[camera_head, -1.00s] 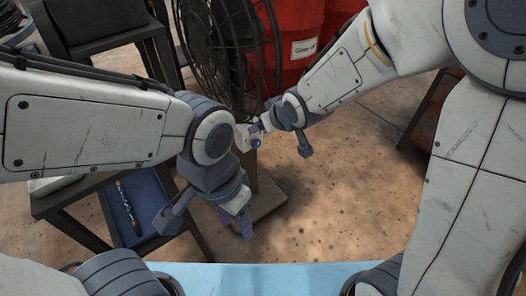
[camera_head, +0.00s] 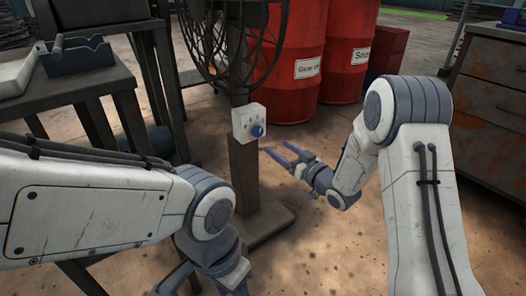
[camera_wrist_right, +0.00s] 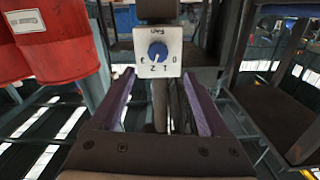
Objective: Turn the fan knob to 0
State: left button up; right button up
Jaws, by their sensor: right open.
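The white fan control box (camera_head: 249,122) sits on the fan's dark post, with a round blue knob (camera_head: 257,131) on its front. In the right wrist view the box (camera_wrist_right: 173,66) carries the label FAN and the digits 3, 2, 1 and 0 around the blue knob (camera_wrist_right: 157,51). I cannot tell which digit the knob points to. My right gripper (camera_head: 275,148) is open and empty, to the right of the knob and apart from it. Its two purple fingers frame the post below the box in the wrist view. My left gripper (camera_head: 228,272) hangs at the bottom edge, its fingers cut off.
The caged fan (camera_head: 222,35) rises above the box; its post stands on a flat base (camera_head: 262,222). Red drums (camera_head: 290,70) stand behind. A dark table (camera_head: 85,78) with a blue-grey tray is at the left, a cabinet (camera_head: 495,100) at the right. Floor around the base is clear.

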aim_at(260, 133)
jog(key=b+x, duration=0.4)
jog(key=x, duration=0.5)
jog(key=shift+w+d+f, duration=0.1)
jog(key=shift+d, duration=0.1)
jog(key=shift+w+a, duration=0.35)
jog(key=shift+w, duration=0.05)
grip_shut()
